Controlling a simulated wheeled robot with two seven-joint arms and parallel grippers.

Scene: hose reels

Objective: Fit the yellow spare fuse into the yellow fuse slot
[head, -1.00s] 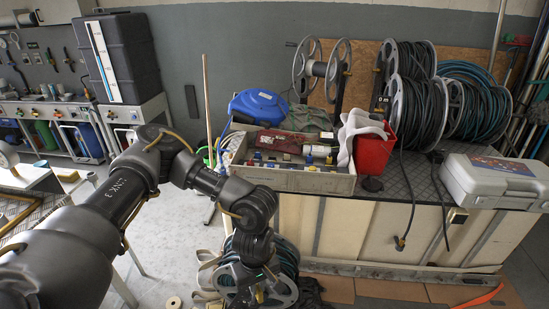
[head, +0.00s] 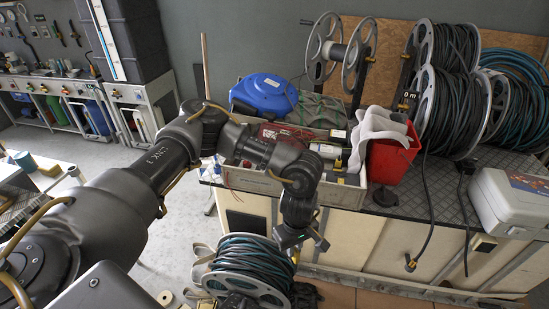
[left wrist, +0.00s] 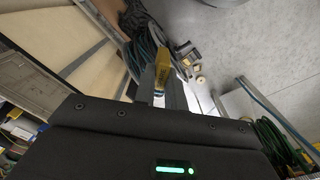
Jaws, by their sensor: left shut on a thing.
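My left gripper (head: 314,240) hangs with its fingers down in front of the bench, to the right of the hose reel on the floor. My right gripper is not in view.
The grey crate (head: 255,184) stands on the bench with a blue reel behind it. A red bucket (head: 391,158) and a white case (head: 510,200) are to its right. A hose reel (head: 248,272) stands on the floor below the gripper. Black cables hang down the bench front.

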